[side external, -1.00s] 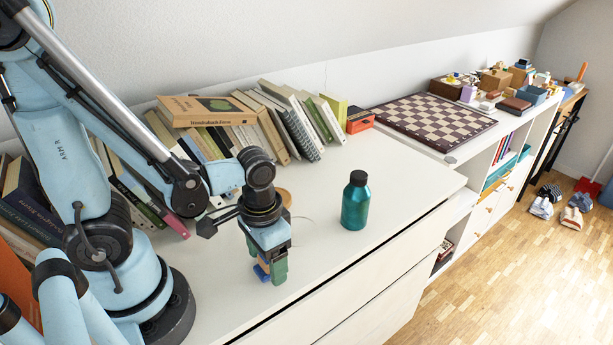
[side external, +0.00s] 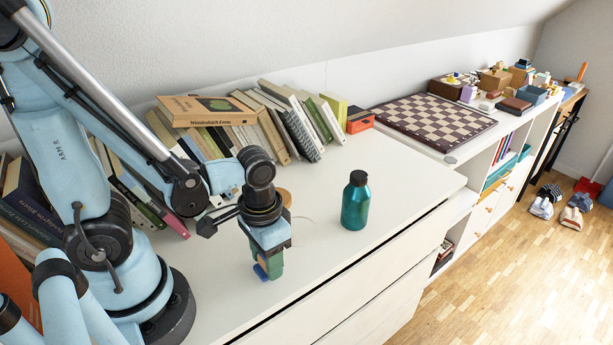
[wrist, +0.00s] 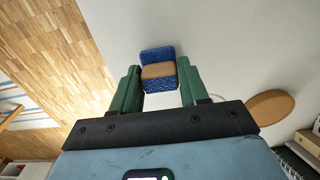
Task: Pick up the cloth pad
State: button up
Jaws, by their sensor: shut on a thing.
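The cloth pad is a small blue piece with a tan band. In the wrist view the cloth pad (wrist: 158,54) sits between the green fingers, with a finger against each side. My gripper (wrist: 158,75) is shut on it. In the side view my gripper (side external: 268,268) points down low over the white cabinet top, left of the bottle. Only a blue bit of the pad (side external: 261,272) shows there beside the green finger; the rest is hidden. I cannot tell whether the pad touches the top.
A teal bottle (side external: 355,204) with a black cap stands upright to the right on the white cabinet top (side external: 400,180). A round tan disc (wrist: 270,107) lies behind my gripper. Rows of books (side external: 270,125) line the wall. The top between gripper and bottle is clear.

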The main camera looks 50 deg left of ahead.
jog(key=shift+r, duration=0.15)
jog(key=shift+r, duration=0.85)
notch_tip(320, 180, up, 2)
jog(key=s+d+r, duration=0.6)
jog(key=s+d, duration=0.1)
jog(key=d, duration=0.2)
jog(key=shift+s+r, duration=0.25)
jog(key=shift+r, duration=0.15)
